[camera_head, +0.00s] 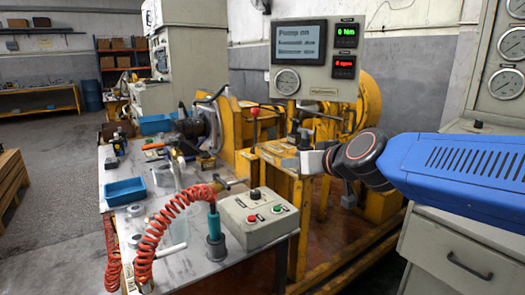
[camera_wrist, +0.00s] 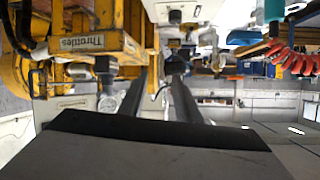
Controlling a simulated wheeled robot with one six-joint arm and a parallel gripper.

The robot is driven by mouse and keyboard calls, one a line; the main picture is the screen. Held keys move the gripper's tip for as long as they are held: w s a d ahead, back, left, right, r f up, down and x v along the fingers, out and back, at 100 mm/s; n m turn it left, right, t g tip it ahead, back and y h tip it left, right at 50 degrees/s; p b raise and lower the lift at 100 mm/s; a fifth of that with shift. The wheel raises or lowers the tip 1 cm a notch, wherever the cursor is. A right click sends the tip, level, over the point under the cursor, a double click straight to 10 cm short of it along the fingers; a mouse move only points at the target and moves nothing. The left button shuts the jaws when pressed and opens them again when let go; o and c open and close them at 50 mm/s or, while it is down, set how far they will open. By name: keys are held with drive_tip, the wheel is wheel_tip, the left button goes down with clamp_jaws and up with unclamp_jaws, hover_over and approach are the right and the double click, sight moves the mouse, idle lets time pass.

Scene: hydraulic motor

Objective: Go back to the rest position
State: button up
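My gripper (camera_head: 290,162) is at the end of the blue arm, beside the yellow machine frame in the head view. In the wrist view its two dark fingers (camera_wrist: 159,92) are apart, with nothing visible clamped between them. A plate marked "Throttles" (camera_wrist: 82,42) is on the yellow frame to the left of the fingers. A grey lever or fitting (camera_wrist: 106,72) shows just below that plate, apart from the fingers. In the head view a red-knobbed lever (camera_head: 255,114) stands upright on the yellow frame, left of my gripper.
A control box (camera_head: 257,218) with buttons and a red coiled hose (camera_head: 165,215) are on the workbench, with blue bins (camera_head: 125,191). A display panel (camera_head: 315,55) stands behind my gripper. A grey cabinet (camera_head: 460,255) is below my arm at right. Open floor lies at left.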

drive_tip(key=s+d+f+m+g+h, duration=0.2)
drive_tip(key=s+d+f+g+h, duration=0.1)
drive_tip(key=s+d+f, duration=0.7)
drive_tip(key=s+d+f+m+g+h, duration=0.1)
drive_tip(key=s+d+f+g+h, duration=0.2)
drive_tip(key=s+d+f, duration=0.7)
drive_tip(key=s+g, duration=0.1)
drive_tip(key=s, duration=0.5)
drive_tip(key=shift+s+f+m, duration=0.3)
drive_tip(key=shift+f+m, duration=0.05)
drive_tip(key=shift+m, duration=0.05)
